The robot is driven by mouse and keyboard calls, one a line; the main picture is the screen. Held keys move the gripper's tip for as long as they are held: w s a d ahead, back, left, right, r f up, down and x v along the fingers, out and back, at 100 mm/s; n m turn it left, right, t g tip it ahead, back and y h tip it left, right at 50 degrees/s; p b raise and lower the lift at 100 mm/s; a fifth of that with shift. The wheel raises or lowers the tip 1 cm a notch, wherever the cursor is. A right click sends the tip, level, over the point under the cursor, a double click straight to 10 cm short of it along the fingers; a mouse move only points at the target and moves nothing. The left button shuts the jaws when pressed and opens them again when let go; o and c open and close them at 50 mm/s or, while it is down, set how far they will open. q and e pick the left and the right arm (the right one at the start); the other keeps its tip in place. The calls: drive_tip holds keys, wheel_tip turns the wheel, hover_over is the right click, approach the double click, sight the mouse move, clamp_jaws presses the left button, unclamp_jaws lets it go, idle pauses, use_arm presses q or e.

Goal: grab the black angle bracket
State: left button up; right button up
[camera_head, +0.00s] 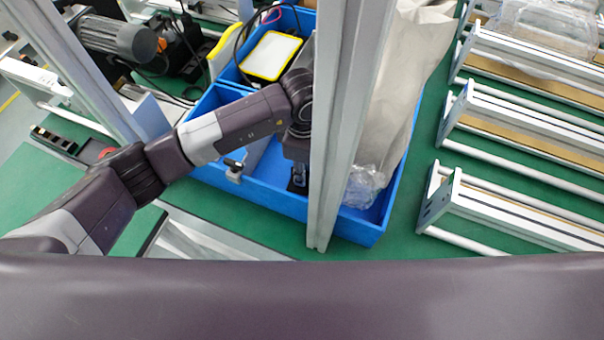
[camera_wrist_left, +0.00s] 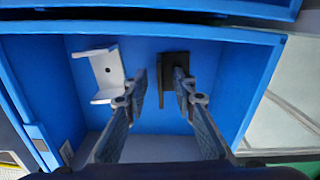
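The black angle bracket (camera_wrist_left: 172,62) lies in the blue bin near its wall in the left wrist view. In the head view a small dark part of it (camera_head: 296,187) shows below my left gripper (camera_head: 299,172). In the left wrist view my left gripper (camera_wrist_left: 160,80) is open, with a gap between its fingers. The right-hand fingertip overlaps the bracket in the picture and hides part of it; I cannot tell if they touch. The left-hand fingertip is apart from it. My right gripper is not in view.
A white angle bracket (camera_wrist_left: 107,72) lies left of the fingers in the blue bin (camera_head: 262,197). An upright metal post (camera_head: 340,120) stands close right of my gripper. Clear plastic wrap (camera_head: 364,187) and a beige sheet (camera_head: 412,70) lie beyond it. White-railed racks (camera_head: 520,210) fill the right.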

use_arm(q)
drive_tip(key=shift+a+f, duration=0.1)
drive_tip(key=shift+f, duration=0.05)
drive_tip(key=c, duration=0.5)
clamp_jaws()
